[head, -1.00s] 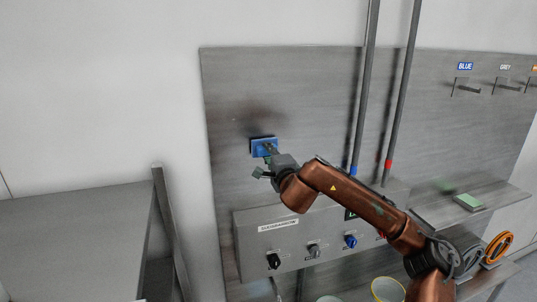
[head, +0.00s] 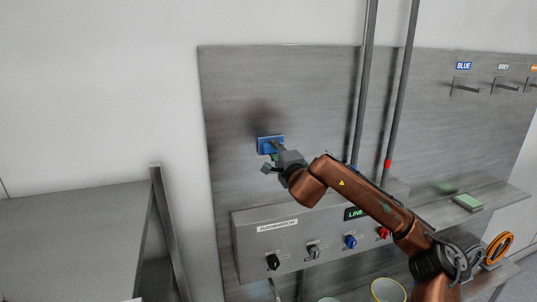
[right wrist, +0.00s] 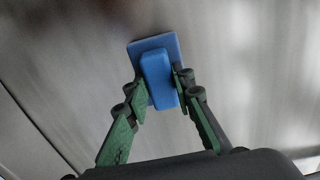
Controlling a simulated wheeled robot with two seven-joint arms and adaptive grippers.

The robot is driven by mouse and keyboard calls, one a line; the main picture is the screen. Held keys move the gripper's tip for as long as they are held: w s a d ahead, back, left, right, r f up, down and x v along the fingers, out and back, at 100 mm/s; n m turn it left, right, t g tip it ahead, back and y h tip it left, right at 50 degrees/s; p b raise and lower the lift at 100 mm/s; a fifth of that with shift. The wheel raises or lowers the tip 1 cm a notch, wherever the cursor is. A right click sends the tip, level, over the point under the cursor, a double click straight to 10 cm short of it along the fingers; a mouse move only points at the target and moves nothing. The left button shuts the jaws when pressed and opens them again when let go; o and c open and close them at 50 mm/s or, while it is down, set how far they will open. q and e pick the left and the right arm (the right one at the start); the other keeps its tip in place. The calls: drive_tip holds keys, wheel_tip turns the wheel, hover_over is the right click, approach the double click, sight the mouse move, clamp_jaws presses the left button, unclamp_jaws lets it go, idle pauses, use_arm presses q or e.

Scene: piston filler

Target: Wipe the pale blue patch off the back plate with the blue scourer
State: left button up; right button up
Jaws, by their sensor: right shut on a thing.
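The blue scourer (head: 264,145) is a flat block with a raised grip, seen at the left of the back plate (head: 300,80). My right gripper (head: 276,150) is shut on it, one finger on each side of the grip in the right wrist view (right wrist: 160,92). The scourer's flat face is turned to the plate and looks to be against it, though I cannot be sure of contact. I cannot make out a pale blue patch; the scourer and gripper hide part of the plate. My left gripper is out of view.
A dark brownish smudge (head: 258,112) shows above the scourer. Below is a control box (head: 250,248) with several knobs. Two vertical pipes (head: 399,100) stand to the right. A shelf (head: 500,196) holds a green block (head: 468,202). A grey table (head: 75,235) stands left.

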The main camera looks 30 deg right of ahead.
sight(266, 151)
drive_tip(key=shift+d+b, duration=0.5)
drive_tip(key=shift+w+a+b, duration=0.25)
drive_tip(key=shift+a+b, duration=0.05)
drive_tip(key=shift+a, duration=0.65)
drive_tip(key=shift+w+a+b, duration=0.25)
drive_tip(key=shift+a+b, duration=0.05)
drive_tip(key=shift+a, duration=0.65)
drive_tip(key=shift+s+a+b, duration=0.1)
drive_tip(key=shift+s+b, duration=0.1)
drive_tip(key=shift+b, duration=0.15)
drive_tip(key=b+v, duration=0.3)
drive_tip(key=v, duration=0.1)
drive_tip(key=shift+s, duration=0.3)
drive_tip(key=shift+s+a+r+b, duration=0.1)
drive_tip(key=shift+s+b, duration=0.25)
drive_tip(key=shift+s, duration=0.05)
